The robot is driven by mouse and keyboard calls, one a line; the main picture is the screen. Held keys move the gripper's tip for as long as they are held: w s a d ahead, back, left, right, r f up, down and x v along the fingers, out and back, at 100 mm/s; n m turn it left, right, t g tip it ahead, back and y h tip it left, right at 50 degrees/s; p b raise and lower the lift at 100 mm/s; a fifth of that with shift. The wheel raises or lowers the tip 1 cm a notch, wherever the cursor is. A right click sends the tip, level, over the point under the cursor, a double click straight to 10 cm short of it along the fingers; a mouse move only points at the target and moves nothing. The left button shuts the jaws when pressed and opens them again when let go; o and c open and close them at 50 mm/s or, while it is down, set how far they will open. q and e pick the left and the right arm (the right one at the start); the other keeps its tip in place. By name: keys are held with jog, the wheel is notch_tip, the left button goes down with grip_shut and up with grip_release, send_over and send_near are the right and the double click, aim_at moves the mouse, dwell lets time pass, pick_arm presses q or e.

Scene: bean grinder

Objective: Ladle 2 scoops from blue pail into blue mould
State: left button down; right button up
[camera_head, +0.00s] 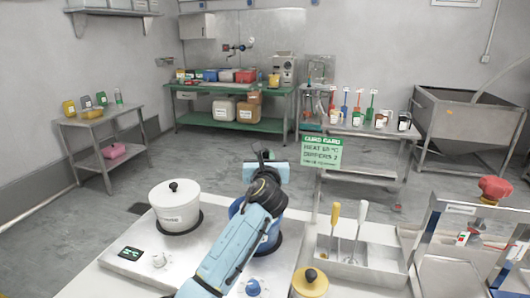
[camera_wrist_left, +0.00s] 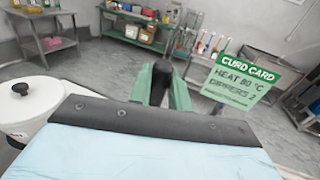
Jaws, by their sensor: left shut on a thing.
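A blue pail (camera_head: 238,208) stands on the hob at the middle, largely hidden behind my left arm. My left gripper (camera_head: 264,153) is beyond and above the pail, at the end of my light-blue arm. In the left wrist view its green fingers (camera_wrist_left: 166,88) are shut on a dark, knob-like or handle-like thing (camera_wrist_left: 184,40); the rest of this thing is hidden. Two ladle-like tools, one with a yellow handle (camera_head: 334,216) and one with a white handle (camera_head: 361,217), stand in a metal tray. I cannot make out the blue mould. My right gripper is not in view.
A white lidded pot (camera_head: 174,206) stands left of the blue pail. A green curd card (camera_head: 321,152) reads heat 80 °C, dippers 2. A yellow-lidded pot (camera_head: 310,282) is at the front. The metal tray (camera_head: 380,272) lies right of my arm. Open floor lies beyond the counter.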

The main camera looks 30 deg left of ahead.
pick_arm(q)
notch_tip(320, 180, down, 6)
jog(key=b, duration=0.2)
jog(key=shift+f+b, duration=0.25)
jog(key=shift+b, duration=0.1)
dwell(0.8)
notch_tip(320, 180, up, 16)
jog(key=p, duration=1.8)
dwell(0.5)
